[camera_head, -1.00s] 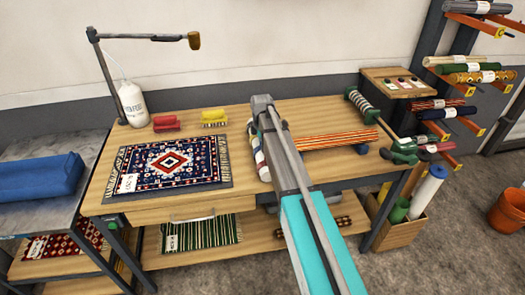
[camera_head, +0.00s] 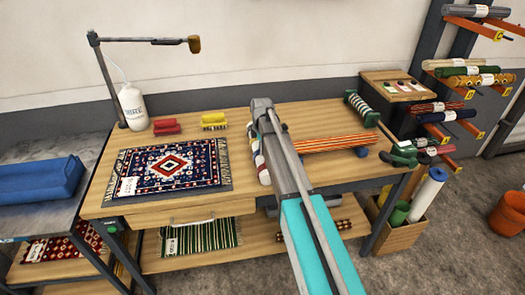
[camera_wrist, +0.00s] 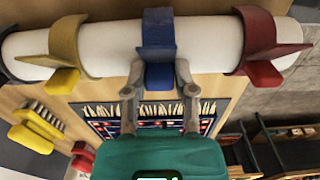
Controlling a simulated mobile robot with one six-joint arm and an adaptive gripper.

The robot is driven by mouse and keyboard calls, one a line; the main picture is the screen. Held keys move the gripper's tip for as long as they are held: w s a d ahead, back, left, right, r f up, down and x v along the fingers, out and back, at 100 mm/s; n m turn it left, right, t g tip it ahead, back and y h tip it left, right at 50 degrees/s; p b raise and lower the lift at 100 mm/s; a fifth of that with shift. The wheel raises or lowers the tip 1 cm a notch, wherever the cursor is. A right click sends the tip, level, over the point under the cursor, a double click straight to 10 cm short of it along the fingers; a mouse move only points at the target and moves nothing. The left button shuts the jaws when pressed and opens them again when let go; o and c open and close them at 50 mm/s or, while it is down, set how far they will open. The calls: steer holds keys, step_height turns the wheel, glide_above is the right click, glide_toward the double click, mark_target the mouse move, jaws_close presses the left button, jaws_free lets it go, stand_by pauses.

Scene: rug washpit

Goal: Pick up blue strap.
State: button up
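The blue strap (camera_wrist: 158,40) is a band around a white roll, with a blue tab (camera_wrist: 159,76) sticking out toward me in the wrist view. A yellow strap (camera_wrist: 65,42) is on the roll to its left and a red strap (camera_wrist: 258,40) to its right. My gripper (camera_wrist: 160,72) is open, with one finger on each side of the blue tab. I cannot tell whether the fingers touch it. In the head view my arm hides the gripper and much of the white roll (camera_head: 257,157) on the bench.
The wooden bench (camera_head: 245,190) also holds a patterned rug (camera_head: 172,165), a red brush (camera_head: 166,127), a yellow brush (camera_head: 213,122), a white bottle (camera_head: 132,108) and an orange striped roll (camera_head: 335,141). A lamp (camera_head: 150,41) stands at the back left.

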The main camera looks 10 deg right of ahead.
steer(key=shift+s, duration=0.1)
steer(key=shift+c, duration=0.7)
steer(key=shift+r, duration=0.1)
step_height(320, 180, up, 2)
steer(key=shift+r+p, duration=0.1)
steer(key=shift+p, duration=1.1)
steer(key=s+r+p, duration=0.1)
steer(key=r+p, duration=0.1)
steer(key=s+r+p, duration=0.3)
steer(key=r+p, duration=0.1)
steer(key=shift+s+r+p, duration=0.3)
steer(key=shift+s+p, duration=0.05)
steer(key=shift+p, duration=0.05)
jaws_close()
steer(key=s+r+p, duration=0.3)
steer(key=s+r, duration=0.1)
steer(key=s, duration=0.5)
steer(key=shift+a+p, duration=0.2)
steer(key=shift+p, duration=0.2)
steer(key=shift+f, duration=0.1)
